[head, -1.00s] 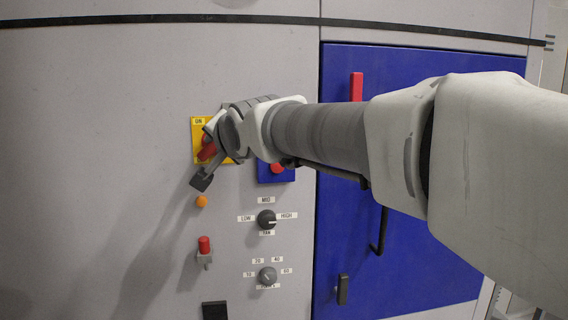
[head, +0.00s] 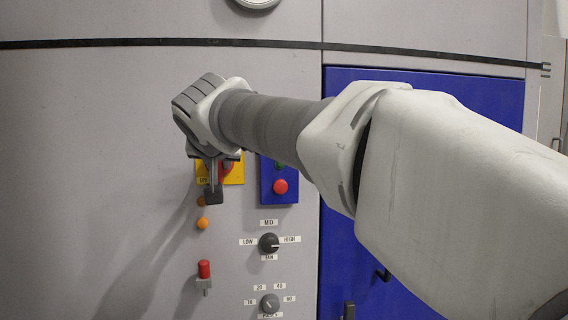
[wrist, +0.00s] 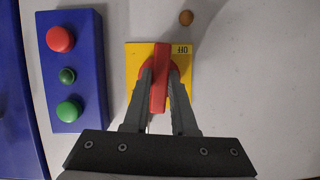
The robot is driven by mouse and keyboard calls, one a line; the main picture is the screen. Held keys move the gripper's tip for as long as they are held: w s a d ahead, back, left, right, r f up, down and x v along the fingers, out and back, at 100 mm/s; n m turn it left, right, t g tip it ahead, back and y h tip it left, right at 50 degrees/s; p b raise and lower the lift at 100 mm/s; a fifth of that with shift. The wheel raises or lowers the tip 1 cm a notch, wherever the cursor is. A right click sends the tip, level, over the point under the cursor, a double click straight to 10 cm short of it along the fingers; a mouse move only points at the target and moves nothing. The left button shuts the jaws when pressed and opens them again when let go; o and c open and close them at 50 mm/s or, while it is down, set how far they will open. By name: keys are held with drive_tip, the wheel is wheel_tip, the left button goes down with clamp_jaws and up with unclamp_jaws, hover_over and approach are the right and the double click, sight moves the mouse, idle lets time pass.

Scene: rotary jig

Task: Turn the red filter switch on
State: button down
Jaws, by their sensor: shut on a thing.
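The red filter switch (wrist: 159,78) is a long red handle on a round red base, set on a yellow plate (wrist: 134,56). In the wrist view the handle runs straight up and down the picture, parallel to the plate's sides, and an OFF label shows at the plate's upper right. My gripper (wrist: 160,76) is shut on the handle, one finger on each side. In the head view my gripper (head: 213,190) covers most of the plate (head: 238,172), and only a bit of the red switch (head: 228,168) shows. The ON label is hidden.
A blue box with red and green buttons (head: 279,190) sits close to the right of the plate. Below are an orange lamp (head: 202,224), a fan knob (head: 268,243), a red-capped toggle (head: 204,270) and a lower dial (head: 269,303). The grey panel to the left is bare.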

drive_tip(key=shift+f+n+h, duration=0.1)
drive_tip(key=shift+n+h, duration=0.3)
idle(0.3)
drive_tip(key=c, duration=0.7)
unclamp_jaws()
drive_tip(key=shift+s, duration=0.1)
